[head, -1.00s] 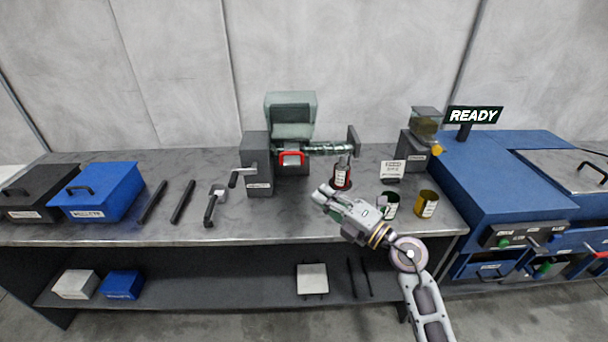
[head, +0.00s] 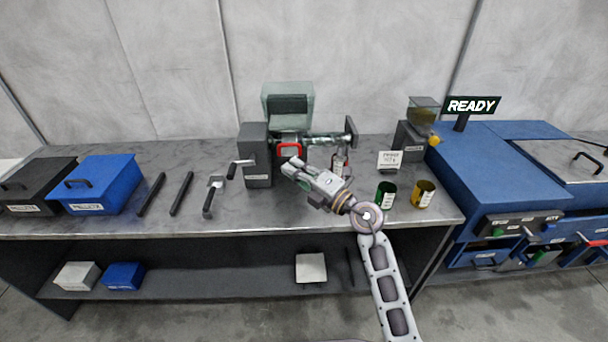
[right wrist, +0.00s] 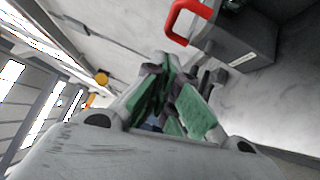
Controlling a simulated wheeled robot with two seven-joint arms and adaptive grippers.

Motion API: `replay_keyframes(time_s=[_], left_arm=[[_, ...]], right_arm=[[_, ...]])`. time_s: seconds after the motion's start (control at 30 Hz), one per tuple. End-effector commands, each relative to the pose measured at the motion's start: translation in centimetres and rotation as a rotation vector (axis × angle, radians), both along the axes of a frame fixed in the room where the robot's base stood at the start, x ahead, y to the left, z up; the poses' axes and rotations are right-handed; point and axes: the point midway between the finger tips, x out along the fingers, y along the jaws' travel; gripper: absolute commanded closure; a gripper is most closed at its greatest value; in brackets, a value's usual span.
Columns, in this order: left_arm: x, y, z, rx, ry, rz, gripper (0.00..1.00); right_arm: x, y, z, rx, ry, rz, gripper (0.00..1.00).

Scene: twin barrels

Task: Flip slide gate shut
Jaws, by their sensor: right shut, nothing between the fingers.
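A red U-shaped handle (head: 289,145), which seems to belong to the slide gate, sits below the hopper. It also shows at the top of the right wrist view (right wrist: 176,22). My right gripper (head: 289,167) is shut and empty, just below and in front of the red handle, apart from it. Its green-padded fingers show in the right wrist view (right wrist: 175,95). My left gripper is out of view.
A crank (head: 236,168) sticks out left of the housing. A bottle (head: 340,162) stands partly hidden behind my right arm. A green can (head: 386,194) and a yellow can (head: 423,194) stand to its right. Blue (head: 104,184) and black (head: 35,186) boxes stand far left.

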Motion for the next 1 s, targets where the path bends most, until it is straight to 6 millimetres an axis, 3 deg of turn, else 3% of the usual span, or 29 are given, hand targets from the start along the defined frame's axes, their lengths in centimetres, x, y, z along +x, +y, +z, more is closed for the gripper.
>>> replay_keyframes(time_s=[0.07, 0.5, 1.0], left_arm=[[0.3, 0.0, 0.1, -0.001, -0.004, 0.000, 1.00], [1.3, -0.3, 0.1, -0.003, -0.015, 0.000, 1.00], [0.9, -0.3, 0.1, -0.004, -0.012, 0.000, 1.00]], right_arm=[[0.7, 0.7, 0.2, 0.000, -0.001, 0.001, 1.00], [3.9, 0.6, 0.8, 0.000, 0.000, 0.001, 1.00], [4.5, 0.6, 0.9, 0.000, 0.000, 0.000, 1.00]])
